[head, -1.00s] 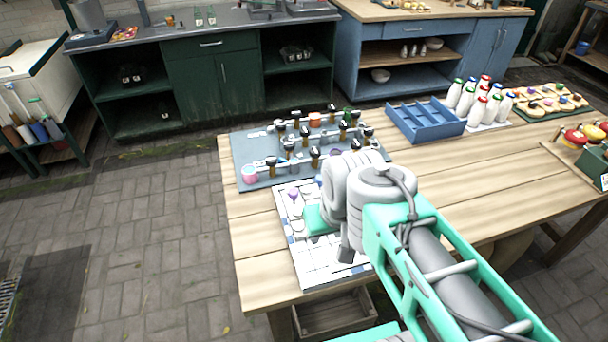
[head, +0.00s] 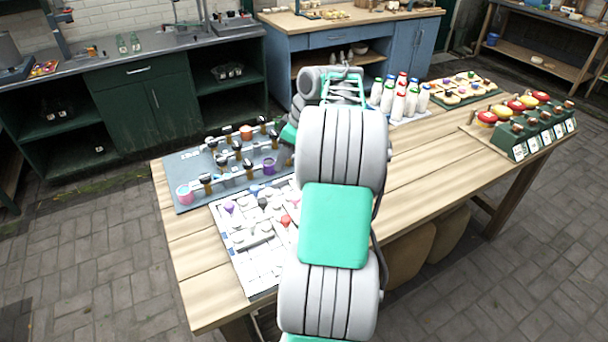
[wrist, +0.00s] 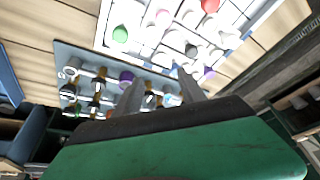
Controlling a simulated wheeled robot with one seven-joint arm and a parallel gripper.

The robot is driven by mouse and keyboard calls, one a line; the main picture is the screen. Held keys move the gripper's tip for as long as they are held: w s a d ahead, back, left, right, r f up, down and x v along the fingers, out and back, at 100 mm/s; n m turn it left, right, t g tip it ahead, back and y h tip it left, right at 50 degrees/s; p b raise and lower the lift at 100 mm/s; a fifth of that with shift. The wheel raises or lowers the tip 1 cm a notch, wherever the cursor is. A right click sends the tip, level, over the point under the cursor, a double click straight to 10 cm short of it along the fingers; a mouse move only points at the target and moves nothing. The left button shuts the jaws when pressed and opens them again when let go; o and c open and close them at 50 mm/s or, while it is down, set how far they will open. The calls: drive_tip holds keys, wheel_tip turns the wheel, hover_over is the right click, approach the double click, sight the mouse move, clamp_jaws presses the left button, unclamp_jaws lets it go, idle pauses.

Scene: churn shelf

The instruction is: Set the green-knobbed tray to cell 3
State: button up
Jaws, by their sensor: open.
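A green knob (wrist: 120,35) shows on the white gridded board in the wrist view, among pink, red, white and purple knobs. I cannot make out a tray under it or read any cell numbers. In the head view the white gridded board (head: 245,262) lies on the table's near left, partly behind my arm. My gripper (wrist: 160,90) is open, with nothing visible between its two grey fingers. It appears above the slate-grey board's side of the white board, apart from the green knob. My arm hides the gripper in the head view.
The slate-grey board (head: 185,175) with black-topped pieces and coloured cups lies behind the white board. White bottles (head: 398,105) with coloured caps, a tray of rounds (head: 462,88) and a green rack (head: 520,146) stand to the right. The table's right middle (head: 430,165) is clear.

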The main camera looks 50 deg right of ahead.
drive_tip(key=s+d+f, duration=0.4)
drive_tip(key=d, duration=0.4)
drive_tip(key=shift+n, duration=0.4)
drive_tip(key=x, duration=0.6)
drive_tip(key=shift+w+a+f, duration=0.15)
drive_tip(key=shift+w+f, duration=0.05)
drive_tip(key=shift+w, duration=0.15)
drive_tip(key=shift+c, duration=0.3)
clamp_jaws()
